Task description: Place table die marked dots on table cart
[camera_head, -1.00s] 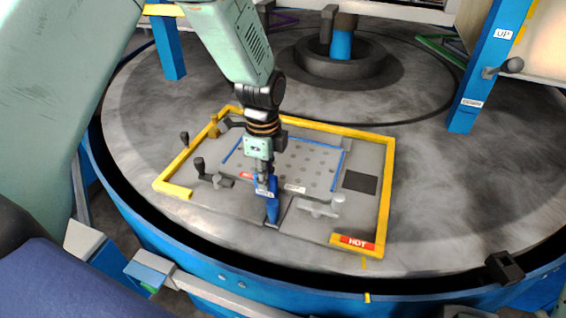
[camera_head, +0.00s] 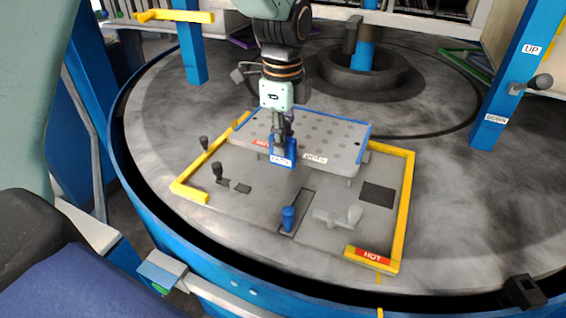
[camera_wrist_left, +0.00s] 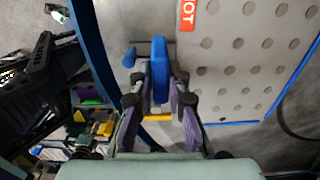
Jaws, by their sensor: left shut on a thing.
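The die marked DOTS (camera_head: 325,142) is a grey plate with rows of round dots and blue edge strips. My left gripper (camera_head: 282,150) is shut on the blue handle at its front edge. The plate is held raised above the yellow-framed fixture (camera_head: 405,200), roughly level. In the left wrist view the handle (camera_wrist_left: 160,68) sits between the fingers and the dotted plate (camera_wrist_left: 235,60) extends to the right. My right gripper is in no view. I cannot make out a cart for certain.
The fixture stands on a round grey table (camera_head: 450,230) with a blue rim. It has dark-knobbed clamps (camera_head: 218,172), a blue peg (camera_head: 288,218) and a red HOT label (camera_head: 372,255). A blue post (camera_head: 505,90) marked UP stands at right. The table's right side is mostly clear.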

